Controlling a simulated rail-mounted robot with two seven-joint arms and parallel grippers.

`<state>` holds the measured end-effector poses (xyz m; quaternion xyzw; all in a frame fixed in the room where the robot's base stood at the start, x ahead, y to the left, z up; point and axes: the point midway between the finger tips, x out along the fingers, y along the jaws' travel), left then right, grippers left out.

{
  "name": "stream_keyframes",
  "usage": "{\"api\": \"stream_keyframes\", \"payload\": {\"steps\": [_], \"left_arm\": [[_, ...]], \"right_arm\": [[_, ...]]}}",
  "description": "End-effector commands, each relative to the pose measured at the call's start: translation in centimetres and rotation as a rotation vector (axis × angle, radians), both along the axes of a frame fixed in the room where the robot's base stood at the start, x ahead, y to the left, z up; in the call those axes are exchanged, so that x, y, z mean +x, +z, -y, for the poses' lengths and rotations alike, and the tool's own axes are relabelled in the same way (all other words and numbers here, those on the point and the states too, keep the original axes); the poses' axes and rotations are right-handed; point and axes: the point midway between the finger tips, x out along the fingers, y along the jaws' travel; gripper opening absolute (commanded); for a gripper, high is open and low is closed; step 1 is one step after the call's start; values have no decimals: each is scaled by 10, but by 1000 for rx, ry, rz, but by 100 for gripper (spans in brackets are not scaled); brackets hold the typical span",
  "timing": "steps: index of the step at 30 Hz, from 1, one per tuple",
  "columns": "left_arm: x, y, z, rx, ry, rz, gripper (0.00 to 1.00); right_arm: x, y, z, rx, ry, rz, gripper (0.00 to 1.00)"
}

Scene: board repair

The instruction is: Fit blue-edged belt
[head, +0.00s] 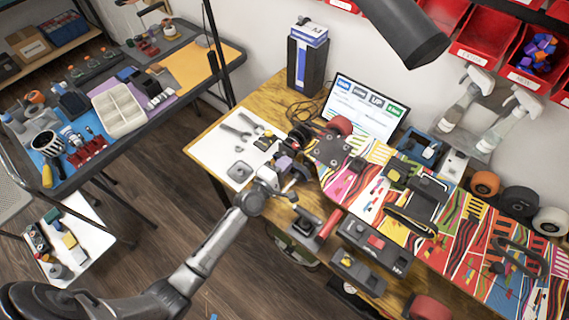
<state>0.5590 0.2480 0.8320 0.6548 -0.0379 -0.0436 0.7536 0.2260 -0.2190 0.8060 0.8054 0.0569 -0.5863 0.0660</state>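My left gripper (289,172) is over the left end of the wooden workbench, beside a dark metal plate assembly with a red wheel (340,125). Its fingers blend with the dark parts there, so I cannot tell whether they are open or hold anything. A black loop (520,258) that looks like a belt lies on the patterned mat (475,275) at the right. Another dark band (411,221) with a light edge lies near the mat's middle. I cannot make out a blue edge on either. My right gripper is not in view.
A lit screen (365,108) stands behind the mat. Spray bottles (465,100), loose wheels (486,184) and red bins (485,40) are at the back right. Dark boxy tools (375,245) line the front edge. A white sheet (215,150) with flat tools lies left.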

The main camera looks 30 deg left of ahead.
Motion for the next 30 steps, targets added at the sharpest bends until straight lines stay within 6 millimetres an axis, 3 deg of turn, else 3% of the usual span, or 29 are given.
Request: {"api": "stream_keyframes", "payload": {"steps": [7,17,21,25,30], "left_arm": [[0,1,0,0,0,2,0],[0,1,0,0,0,2,33],[0,1,0,0,0,1,33],[0,0,0,0,0,1,22],[0,0,0,0,0,1,21]], "right_arm": [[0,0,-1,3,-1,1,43],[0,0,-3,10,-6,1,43],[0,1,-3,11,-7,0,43],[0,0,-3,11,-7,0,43],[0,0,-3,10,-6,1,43]]}}
